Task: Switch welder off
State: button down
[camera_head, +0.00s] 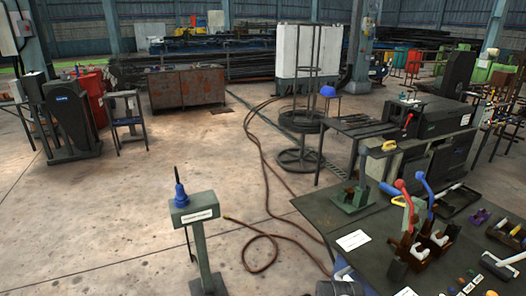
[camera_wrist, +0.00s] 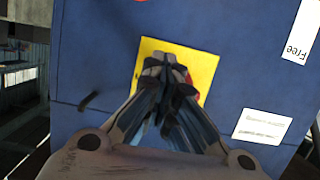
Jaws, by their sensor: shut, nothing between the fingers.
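In the wrist view a blue panel (camera_wrist: 95,60) fills most of the picture; it may be the welder's face, but no name on it reads as such. A yellow plate (camera_wrist: 207,62) is fixed on it. A small red part (camera_wrist: 189,80) shows at the right edge of my fingers, in front of the plate; it may be the switch, mostly hidden. My gripper (camera_wrist: 168,62) is shut and empty, with its tips over the yellow plate. I cannot tell whether the tips touch anything. The switch's position is hidden.
The panel carries a white label reading "Free" (camera_wrist: 297,35) and another white label (camera_wrist: 262,126). In the head view a green post (camera_head: 200,240) stands in front, a cluttered table (camera_head: 350,215) is at right, and a hose (camera_head: 262,160) lies on the floor.

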jog(key=shift+w+d+r, duration=0.4)
jog(key=shift+w, duration=0.25)
jog(key=shift+d+r+p, duration=0.15)
jog(key=shift+r+p, duration=0.9)
jog(key=shift+r, duration=0.15)
jog(key=shift+s, duration=0.1)
jog(key=shift+s+r, duration=0.15)
jog(key=shift+r, duration=0.1)
jog(key=shift+s+f, duration=0.1)
jog(key=shift+s+f, duration=0.1)
